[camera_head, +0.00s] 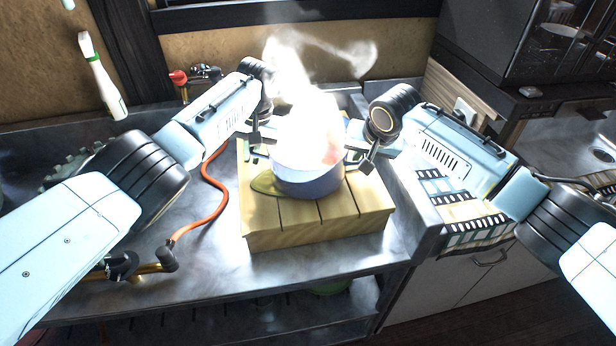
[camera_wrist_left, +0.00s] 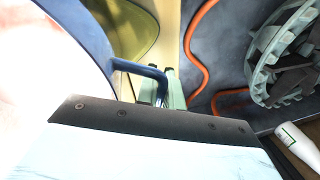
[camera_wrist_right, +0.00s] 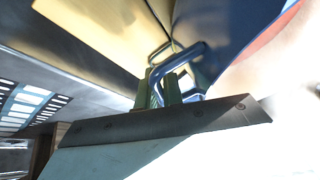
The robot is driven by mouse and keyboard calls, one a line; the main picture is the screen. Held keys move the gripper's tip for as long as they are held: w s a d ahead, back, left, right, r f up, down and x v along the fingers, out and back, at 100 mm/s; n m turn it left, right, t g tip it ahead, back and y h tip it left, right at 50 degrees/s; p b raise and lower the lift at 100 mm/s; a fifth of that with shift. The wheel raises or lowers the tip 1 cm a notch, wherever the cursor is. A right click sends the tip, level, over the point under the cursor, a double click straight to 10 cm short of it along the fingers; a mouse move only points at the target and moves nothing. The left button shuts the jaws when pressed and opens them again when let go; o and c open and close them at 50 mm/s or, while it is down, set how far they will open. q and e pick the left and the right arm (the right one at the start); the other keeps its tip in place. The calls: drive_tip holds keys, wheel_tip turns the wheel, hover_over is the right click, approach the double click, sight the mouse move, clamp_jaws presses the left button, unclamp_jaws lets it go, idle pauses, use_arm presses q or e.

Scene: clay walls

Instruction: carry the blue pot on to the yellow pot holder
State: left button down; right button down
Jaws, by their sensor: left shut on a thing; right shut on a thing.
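The blue pot (camera_head: 309,183) is upright over the wooden block, with bright steam or glare hiding its inside. The yellow pot holder (camera_head: 264,184) shows as a yellow-green edge left of the pot's base and in the left wrist view (camera_wrist_left: 132,28); the pot hides the rest. I cannot tell whether the pot touches it. My left gripper (camera_head: 259,150) is shut on the pot's left handle, seen in the left wrist view (camera_wrist_left: 142,68). My right gripper (camera_head: 361,161) is shut on the right handle, seen in the right wrist view (camera_wrist_right: 182,58).
The slatted wooden block (camera_head: 320,220) stands on a metal counter (camera_head: 215,245). An orange hose (camera_head: 210,190) curves along its left side. A film-strip-patterned cloth (camera_head: 462,212) hangs at the right. A white-green bottle (camera_head: 103,82) is at upper left.

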use_arm(q)
drive_tip(key=c, duration=2)
unclamp_jaws()
drive_tip(key=shift+a+f, duration=0.15)
drive_tip(key=shift+f, duration=0.05)
use_arm(e)
drive_tip(key=c, duration=2)
unclamp_jaws()
drive_tip(key=shift+d+f, duration=0.15)
drive_tip(key=shift+f, duration=0.1)
use_arm(q)
drive_tip(key=o, duration=0.5)
drive_tip(key=shift+r, duration=0.15)
drive_tip(key=shift+c, duration=0.2)
use_arm(e)
drive_tip(key=o, duration=0.5)
drive_tip(key=shift+r, duration=0.15)
drive_tip(key=shift+c, duration=0.2)
drive_tip(key=shift+s+r, duration=0.1)
use_arm(q)
wheel_tip(320, 180, up, 12)
drive_tip(key=d, duration=0.2)
drive_tip(key=shift+d, duration=0.25)
use_arm(e)
drive_tip(key=v, duration=1.1)
drive_tip(key=shift+s+r, duration=0.15)
drive_tip(key=shift+r, duration=0.2)
use_arm(q)
drive_tip(key=shift+s, duration=0.1)
